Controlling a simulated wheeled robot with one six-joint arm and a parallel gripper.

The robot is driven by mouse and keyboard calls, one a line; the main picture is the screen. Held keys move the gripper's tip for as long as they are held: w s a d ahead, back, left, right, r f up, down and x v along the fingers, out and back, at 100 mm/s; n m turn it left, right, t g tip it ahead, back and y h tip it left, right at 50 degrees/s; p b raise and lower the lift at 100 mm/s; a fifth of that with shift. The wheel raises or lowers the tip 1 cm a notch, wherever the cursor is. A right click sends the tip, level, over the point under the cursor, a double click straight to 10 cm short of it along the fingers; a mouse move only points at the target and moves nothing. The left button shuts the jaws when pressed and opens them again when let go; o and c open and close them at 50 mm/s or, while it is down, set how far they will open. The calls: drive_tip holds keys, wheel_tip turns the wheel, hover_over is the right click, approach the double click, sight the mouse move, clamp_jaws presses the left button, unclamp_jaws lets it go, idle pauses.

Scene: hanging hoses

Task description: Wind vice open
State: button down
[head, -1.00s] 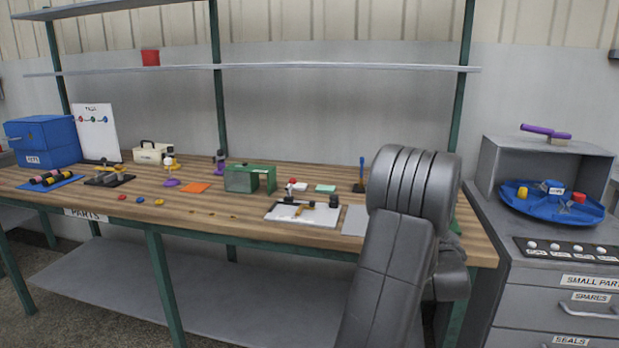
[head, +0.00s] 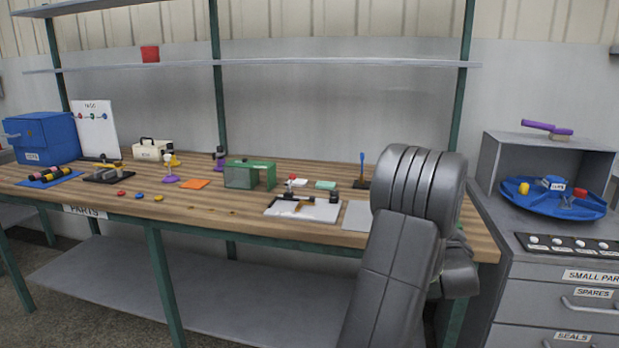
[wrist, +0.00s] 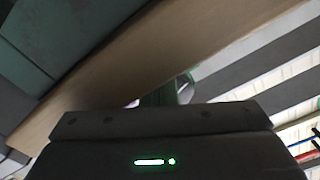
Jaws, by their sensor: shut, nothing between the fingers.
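I cannot clearly make out the vice in the head view. My grey arm covers the right end of the wooden bench (head: 260,207), and only a sliver of dark green shows beside it. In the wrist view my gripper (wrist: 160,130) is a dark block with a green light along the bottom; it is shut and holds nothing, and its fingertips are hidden. A small dark green part (wrist: 158,97) shows just beyond it, and a large grey-green surface (wrist: 60,35) fills the upper left. I cannot tell whether either belongs to the vice.
A green box-like frame (head: 241,175), a white board with tools (head: 310,210) and a blue-handled upright tool (head: 362,170) stand on the bench left of my arm. A grey drawer cabinet (head: 560,270) with a blue tray (head: 540,205) stands close on the right.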

drive_tip(key=shift+s+f+b, duration=0.1)
drive_tip(key=shift+f+b, duration=0.2)
drive_tip(key=shift+b, duration=0.2)
drive_tip(key=b+v, duration=0.1)
drive_tip(key=v, duration=0.5)
drive_tip(key=shift+r, duration=0.1)
